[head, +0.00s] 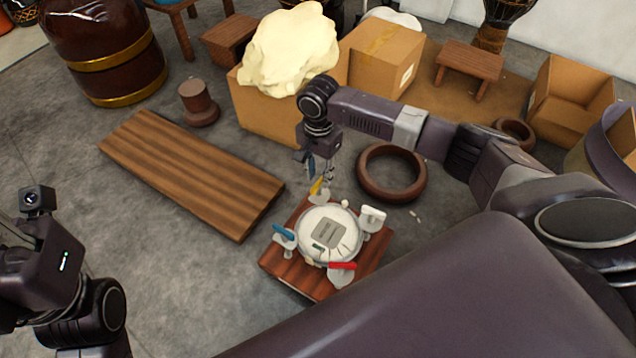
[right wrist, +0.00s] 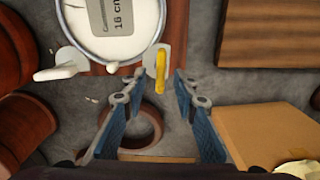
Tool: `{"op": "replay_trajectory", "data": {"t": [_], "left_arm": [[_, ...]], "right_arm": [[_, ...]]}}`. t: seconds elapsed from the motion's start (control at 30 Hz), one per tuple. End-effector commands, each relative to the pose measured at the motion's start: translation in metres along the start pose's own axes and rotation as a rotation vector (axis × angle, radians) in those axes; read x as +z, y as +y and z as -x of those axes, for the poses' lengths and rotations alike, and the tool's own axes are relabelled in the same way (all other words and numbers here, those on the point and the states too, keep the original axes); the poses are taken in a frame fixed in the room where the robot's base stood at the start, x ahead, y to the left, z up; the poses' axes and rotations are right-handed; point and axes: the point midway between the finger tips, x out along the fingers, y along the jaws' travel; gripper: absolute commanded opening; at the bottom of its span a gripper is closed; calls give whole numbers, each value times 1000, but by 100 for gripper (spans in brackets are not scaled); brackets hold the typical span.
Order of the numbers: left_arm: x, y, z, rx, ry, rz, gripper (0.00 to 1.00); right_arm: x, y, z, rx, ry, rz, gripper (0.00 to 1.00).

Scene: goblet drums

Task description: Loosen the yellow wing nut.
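The yellow wing nut (head: 316,186) is at the far side of a round white drum head (head: 345,222) mounted on a wooden board (head: 290,276). It also shows in the right wrist view (right wrist: 161,72), upright in the picture. My right gripper (head: 320,176) is above it, pointing down. In the right wrist view its two blue-padded fingers (right wrist: 160,80) are open, and the yellow wing lies between the tips in the picture. I see no contact, and the height gap is unclear. My left wrist is at the left edge in the head view; its fingers are not clear.
Blue (head: 284,233), red (head: 342,267) and white (head: 373,213) wing nuts stand around the drum head. A brown ring (head: 364,183) lies close behind the board. A plank (head: 190,170) lies left; cardboard boxes (head: 262,112) stand behind.

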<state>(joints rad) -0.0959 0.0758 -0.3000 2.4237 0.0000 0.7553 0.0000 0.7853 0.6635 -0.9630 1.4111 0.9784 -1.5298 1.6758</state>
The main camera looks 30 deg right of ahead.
Motion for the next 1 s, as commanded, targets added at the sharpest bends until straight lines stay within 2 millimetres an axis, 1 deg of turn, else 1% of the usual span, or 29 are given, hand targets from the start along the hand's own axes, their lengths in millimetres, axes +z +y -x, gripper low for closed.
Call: {"op": "replay_trajectory", "data": {"t": [0.03,0.2,0.33,0.63,0.87,0.9,1.0], "left_arm": [[-1,1,2,5,16,-2,27],[-3,2,-5,17,44,-6,27],[-4,3,-8,22,53,-7,27],[-4,3,-9,23,54,-7,27],[-4,3,-9,23,54,-7,27],[-4,3,-9,23,54,-7,27],[-4,3,-9,23,54,-7,27]], "right_arm": [[0,0,-11,0,0,1,27],[0,-1,-25,-1,0,1,27],[0,-1,-29,-2,0,1,27],[0,-1,-29,-2,0,2,27],[0,-1,-29,-2,0,2,2],[0,-1,-29,-2,0,2,0],[0,0,-29,-2,0,2,0]]}}
